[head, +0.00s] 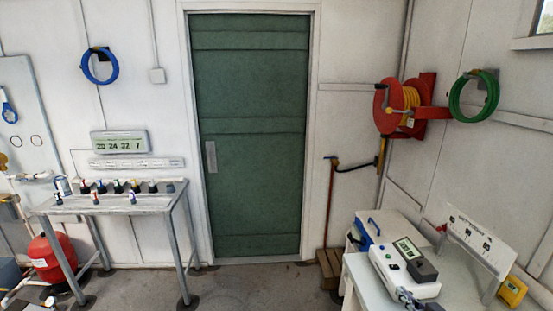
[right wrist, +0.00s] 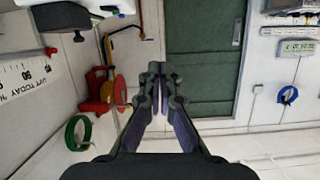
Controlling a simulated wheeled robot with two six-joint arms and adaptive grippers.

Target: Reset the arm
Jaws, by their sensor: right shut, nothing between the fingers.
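My right gripper (head: 407,296) shows at the bottom right of the head view, low in front of the white device (head: 400,268) on the right bench. In the right wrist view my right gripper (right wrist: 158,72) points toward the far wall, with its fingertips close together and nothing held. That view is turned upside down. The green door (right wrist: 203,62) and the red hose reel (right wrist: 104,90) lie beyond the fingers. My left gripper is in neither view.
The right bench (head: 357,271) carries the white device, a dark grey box (head: 421,271) and a tilted white panel (head: 478,240). The floor before the green door (head: 250,150) is clear. A green hose (head: 473,96) hangs on the right wall.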

